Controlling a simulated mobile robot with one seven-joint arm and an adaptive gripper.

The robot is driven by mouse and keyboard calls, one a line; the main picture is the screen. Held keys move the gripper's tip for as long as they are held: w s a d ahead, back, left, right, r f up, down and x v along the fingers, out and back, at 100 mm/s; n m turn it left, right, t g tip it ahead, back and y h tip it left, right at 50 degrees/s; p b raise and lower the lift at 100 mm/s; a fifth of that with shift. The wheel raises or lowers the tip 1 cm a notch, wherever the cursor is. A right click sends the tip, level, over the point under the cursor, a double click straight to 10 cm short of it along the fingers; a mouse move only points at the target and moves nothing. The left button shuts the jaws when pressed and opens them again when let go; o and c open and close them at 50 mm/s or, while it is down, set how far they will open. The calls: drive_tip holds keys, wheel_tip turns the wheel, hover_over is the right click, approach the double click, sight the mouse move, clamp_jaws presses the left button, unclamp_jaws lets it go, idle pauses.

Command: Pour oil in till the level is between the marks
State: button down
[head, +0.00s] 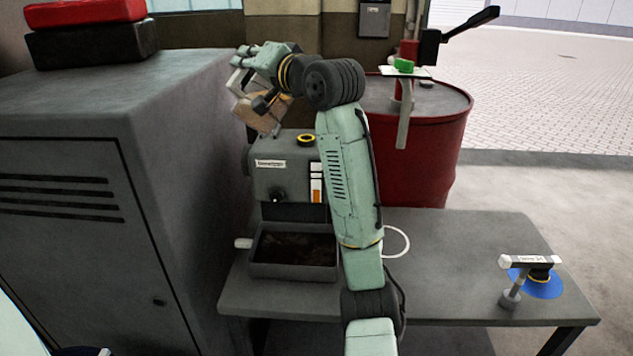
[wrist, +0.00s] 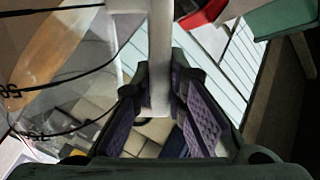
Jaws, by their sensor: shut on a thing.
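My gripper (head: 243,84) is shut on the pale handle (wrist: 159,60) of a clear jug (head: 258,112). The jug is tilted and holds amber-brown oil; its wall with dark marks fills the left of the wrist view (wrist: 62,60). It hangs above the left part of a grey housing (head: 268,183), up and left of the yellow-ringed filler opening (head: 306,140). I see no stream of oil. A level gauge (head: 316,184) on the housing front shows white and orange parts, but the level against the marks is too small to tell. My arm hides the housing's right side.
A dark tray (head: 255,270) sits before the housing on the grey bench (head: 450,240). A blue disc (head: 550,290) with a yellow-and-black cap (head: 540,275) and a T-shaped tool (head: 512,290) lie at right. A red drum (head: 440,150) stands behind; a grey cabinet (head: 70,250) stands left.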

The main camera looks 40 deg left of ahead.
drive_tip(key=shift+r, duration=0.15)
drive_tip(key=shift+w+d+r+m+p, duration=0.15)
drive_tip(key=shift+w+m+p, duration=0.2)
drive_tip(key=shift+m+p, duration=0.2)
drive_tip(key=shift+w+d+m, duration=0.1)
drive_tip(key=shift+w+m, duration=0.4)
drive_tip(key=shift+m, duration=0.05)
idle(0.4)
drive_tip(key=shift+w+f+m, duration=0.2)
drive_tip(key=shift+f+m, duration=0.1)
drive_tip(key=shift+f, duration=0.1)
